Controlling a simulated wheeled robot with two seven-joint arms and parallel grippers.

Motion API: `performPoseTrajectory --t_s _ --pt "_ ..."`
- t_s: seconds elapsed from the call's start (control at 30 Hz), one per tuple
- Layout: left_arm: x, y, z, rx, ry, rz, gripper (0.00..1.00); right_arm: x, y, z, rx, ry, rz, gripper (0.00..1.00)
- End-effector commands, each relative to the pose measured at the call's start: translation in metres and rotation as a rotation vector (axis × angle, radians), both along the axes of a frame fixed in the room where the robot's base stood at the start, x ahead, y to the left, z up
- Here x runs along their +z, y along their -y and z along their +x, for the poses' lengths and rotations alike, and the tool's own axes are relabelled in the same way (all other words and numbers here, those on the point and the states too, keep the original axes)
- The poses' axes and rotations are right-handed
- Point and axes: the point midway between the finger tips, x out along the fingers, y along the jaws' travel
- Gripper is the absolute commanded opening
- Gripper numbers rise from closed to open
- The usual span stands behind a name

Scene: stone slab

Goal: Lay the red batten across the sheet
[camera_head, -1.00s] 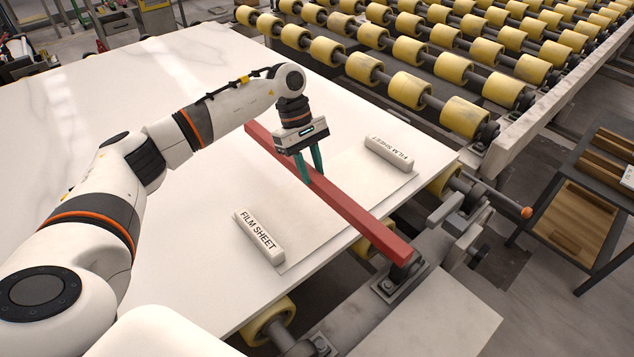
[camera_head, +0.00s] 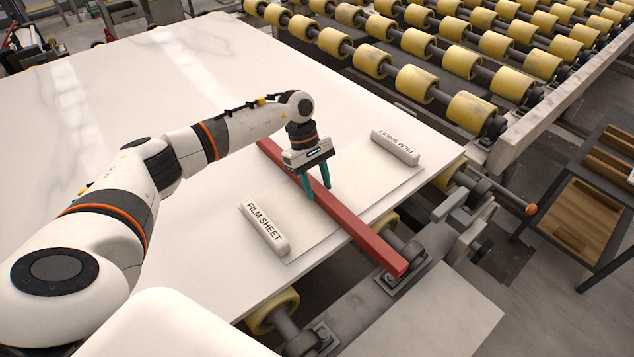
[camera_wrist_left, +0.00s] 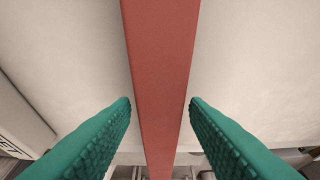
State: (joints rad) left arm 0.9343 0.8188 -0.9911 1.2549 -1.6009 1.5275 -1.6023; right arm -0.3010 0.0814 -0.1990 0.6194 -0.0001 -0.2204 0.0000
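The red batten (camera_head: 352,222) lies across the thin white sheet (camera_head: 372,188), between two white bars marked FILM SHEET, and its near end sticks out past the slab's edge. My left gripper (camera_head: 318,192) is over the batten with one finger on each side. In the left wrist view, the batten (camera_wrist_left: 160,70) runs between the green fingers (camera_wrist_left: 160,103), with a narrow gap on each side, so the gripper is open around it. The underside of the batten is hidden. My right gripper is not in view.
The FILM SHEET bars (camera_head: 264,229) and (camera_head: 395,147) lie at the sheet's sides on the pale slab (camera_head: 120,100). Yellow rollers (camera_head: 410,80) stand behind and right. A dark rack with wooden pieces (camera_head: 585,215) stands at far right. The slab's left part is clear.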

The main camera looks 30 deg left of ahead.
Motion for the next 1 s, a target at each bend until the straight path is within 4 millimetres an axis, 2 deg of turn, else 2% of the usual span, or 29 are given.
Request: performPoseTrajectory --t_s 0.3,0.47,0.8,1.0 --pt "0.001 0.000 0.000 0.000 0.000 0.000 0.51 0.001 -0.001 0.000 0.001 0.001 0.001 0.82" --pt "0.010 -0.003 0.002 0.002 0.004 0.000 0.51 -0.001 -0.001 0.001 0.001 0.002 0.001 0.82" --pt "0.074 -0.028 0.011 0.001 0.005 0.000 0.51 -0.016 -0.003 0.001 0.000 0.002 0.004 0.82" --pt "0.103 -0.039 0.015 0.002 0.003 -0.001 0.51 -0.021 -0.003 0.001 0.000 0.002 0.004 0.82"
